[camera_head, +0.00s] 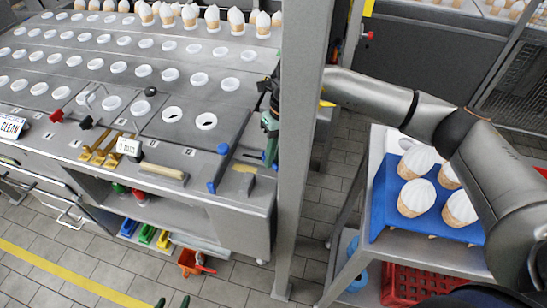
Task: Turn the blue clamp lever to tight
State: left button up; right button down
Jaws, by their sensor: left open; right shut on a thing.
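A blue clamp lever (270,153) stands at the right end of the metal counter, partly hidden by my gripper and close to the grey post. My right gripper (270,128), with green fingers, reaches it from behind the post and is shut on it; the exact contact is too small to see. A grey bar with blue ends (218,170) lies on the counter to the left of it. How far the lever is turned cannot be told. My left gripper (172,302) shows only as two green fingertips, apart and empty, at the bottom edge, away from the counter.
The tall grey post (302,150) stands in front of my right arm. A blue tray (376,222) with several cones sits on a cart at right, above a red crate (405,283). The counter (190,150) holds small levers.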

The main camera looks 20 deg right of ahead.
jog(key=n+b, duration=0.2)
jog(key=d+n+b, duration=0.1)
jog(key=n, duration=0.1)
jog(key=shift+w+f+g, duration=0.1)
jog(key=shift+w+g, duration=0.2)
jog(key=shift+w, duration=0.05)
jog(key=shift+w+d+n+g+h+b, duration=0.15)
jog(key=shift+n+b, duration=0.25)
jog(key=shift+n, duration=0.35)
jog(key=shift+w+d+n+g+h+b, duration=0.15)
jog(key=shift+n+b, duration=0.2)
jog(key=shift+n, duration=0.45)
jog(key=shift+w+n+g+h+b, duration=0.15)
jog(key=shift+n+b, duration=0.25)
jog(key=shift+n, duration=0.35)
jog(key=shift+r, duration=0.2)
jog(key=c, duration=0.8)
grip_release()
jog(key=shift+c, duration=0.2)
jog(key=v, duration=1.2)
jog(key=shift+r+b, duration=0.2)
jog(key=shift+b, duration=0.1)
